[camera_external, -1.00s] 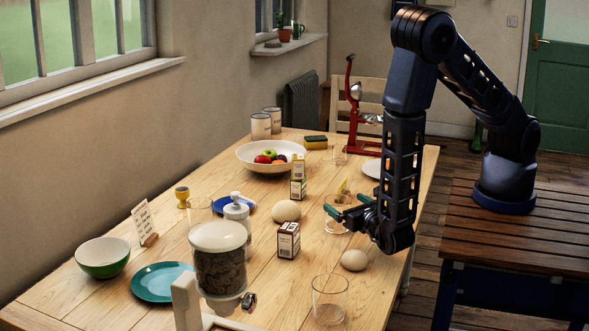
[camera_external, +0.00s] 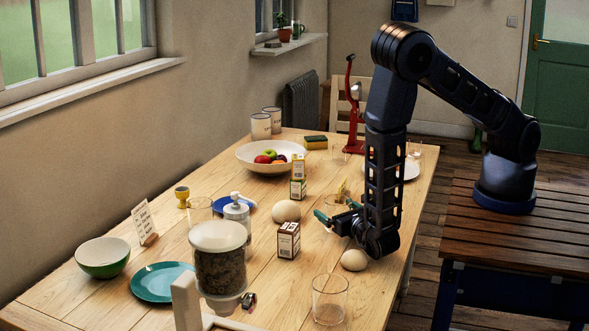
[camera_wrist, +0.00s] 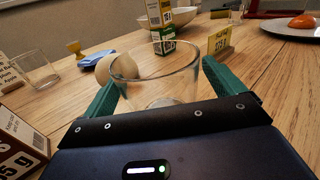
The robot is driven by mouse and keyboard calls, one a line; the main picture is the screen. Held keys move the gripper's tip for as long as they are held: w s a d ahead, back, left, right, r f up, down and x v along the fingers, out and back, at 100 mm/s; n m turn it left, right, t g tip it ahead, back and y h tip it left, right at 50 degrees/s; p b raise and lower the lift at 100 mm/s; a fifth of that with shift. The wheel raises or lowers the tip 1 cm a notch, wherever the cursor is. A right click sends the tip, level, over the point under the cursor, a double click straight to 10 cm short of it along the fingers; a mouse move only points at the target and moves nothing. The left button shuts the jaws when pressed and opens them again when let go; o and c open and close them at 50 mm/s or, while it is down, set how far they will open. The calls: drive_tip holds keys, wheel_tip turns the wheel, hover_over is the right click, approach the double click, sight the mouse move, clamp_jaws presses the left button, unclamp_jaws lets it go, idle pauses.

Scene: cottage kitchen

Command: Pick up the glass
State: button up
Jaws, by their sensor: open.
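A clear glass (camera_wrist: 155,72) stands upright between the green fingers of my gripper (camera_wrist: 163,88) in the wrist view. My gripper is open, with a finger on each side of the glass; whether either finger touches it I cannot tell. In the external view my gripper (camera_external: 336,209) is low over the right side of the table, and the glass is partly hidden by the fingers. Other clear glasses stand on the table: one at the front (camera_external: 330,300), one near the middle left (camera_external: 199,210) and one farther back (camera_external: 338,154).
A round pale object (camera_external: 286,211) stands just left of the glass, and another (camera_external: 354,260) lies close below my wrist. A brown and white box (camera_external: 288,240) stands left of my gripper. A small yellow sign (camera_wrist: 219,40) stands behind the glass. A jar (camera_external: 219,268) is at the front.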

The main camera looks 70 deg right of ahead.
drive_tip(key=c, duration=1.2)
